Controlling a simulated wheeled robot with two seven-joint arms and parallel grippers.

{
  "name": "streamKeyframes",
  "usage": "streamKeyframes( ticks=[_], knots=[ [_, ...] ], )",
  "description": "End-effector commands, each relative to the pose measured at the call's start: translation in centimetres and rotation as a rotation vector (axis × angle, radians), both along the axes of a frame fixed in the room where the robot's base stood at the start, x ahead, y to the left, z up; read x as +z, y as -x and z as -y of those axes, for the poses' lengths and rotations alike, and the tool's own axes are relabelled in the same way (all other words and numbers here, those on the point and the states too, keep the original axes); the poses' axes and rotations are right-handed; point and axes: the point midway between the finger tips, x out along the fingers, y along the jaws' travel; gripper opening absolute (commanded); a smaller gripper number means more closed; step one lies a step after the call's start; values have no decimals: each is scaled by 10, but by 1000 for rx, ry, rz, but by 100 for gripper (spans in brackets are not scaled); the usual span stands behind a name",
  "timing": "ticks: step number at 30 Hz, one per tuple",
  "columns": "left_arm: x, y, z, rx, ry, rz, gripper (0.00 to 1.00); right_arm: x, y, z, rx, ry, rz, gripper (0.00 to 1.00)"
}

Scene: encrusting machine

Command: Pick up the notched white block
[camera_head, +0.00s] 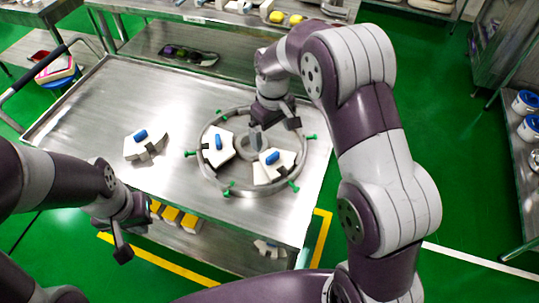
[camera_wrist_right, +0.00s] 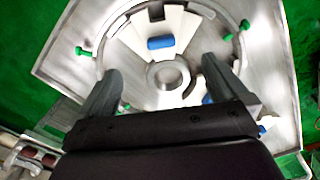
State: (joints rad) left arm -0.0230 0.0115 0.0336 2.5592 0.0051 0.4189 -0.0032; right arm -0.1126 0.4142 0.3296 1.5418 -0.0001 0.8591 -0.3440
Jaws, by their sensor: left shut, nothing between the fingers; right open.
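A white block (camera_head: 133,152) with a blue handle and a dark notch lies on the metal cart top, left of a round metal ring (camera_head: 203,177). Two similar white blocks, one at the left (camera_head: 212,159) and one at the right (camera_head: 283,171), sit inside the ring. My right gripper (camera_head: 273,130) is open and empty above the ring; its fingers also show in the right wrist view (camera_wrist_right: 160,78). A white block (camera_wrist_right: 184,30) with a blue handle lies beyond the fingertips there. My left gripper (camera_head: 122,245) is shut and empty by the cart's front left edge.
Green pins (camera_head: 310,137) stick out around the ring. The cart top (camera_head: 90,115) is bare at the left. A shelf with yellow items (camera_head: 277,17) stands behind. Yellow-topped pieces (camera_head: 172,215) lie below the cart's front edge.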

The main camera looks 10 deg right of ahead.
Motion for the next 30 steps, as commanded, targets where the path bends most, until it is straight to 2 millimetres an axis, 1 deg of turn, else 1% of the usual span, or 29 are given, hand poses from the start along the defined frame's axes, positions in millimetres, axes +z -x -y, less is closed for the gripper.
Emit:
streamKeyframes(
  ticks=[1,4,6,10,14,16,19,24,25,26,27,29,30],
  knots=[
    [5,0,0,0,0,0,0,-9,1,0,0,0,-5,100],
    [7,0,0,0,0,0,0,-30,1,0,-2,0,-3,100],
    [8,0,0,0,0,0,0,-41,1,0,-2,0,-2,100],
    [13,0,0,0,0,0,0,-55,0,0,-3,0,-1,100],
    [22,0,0,0,0,0,0,-79,-3,-2,-3,0,-3,100],
    [22,0,0,0,0,0,0,-92,-3,-1,-3,0,-1,100],
    [22,0,0,0,0,0,0,-100,-3,-1,-3,0,2,100],
    [21,0,0,0,0,0,0,-101,-3,-1,-4,0,3,100],
    [21,0,0,0,0,0,0,-101,-3,-1,-4,0,3,97],
    [21,0,0,0,0,0,0,-101,-3,-1,-4,0,3,87],
    [21,0,0,0,0,0,0,-101,-3,-1,-4,0,3,74],
    [21,0,0,0,0,0,0,-100,-3,-1,-4,0,3,54],
    [21,0,0,0,0,0,0,-100,-3,-1,-4,0,3,41]
  ],
)
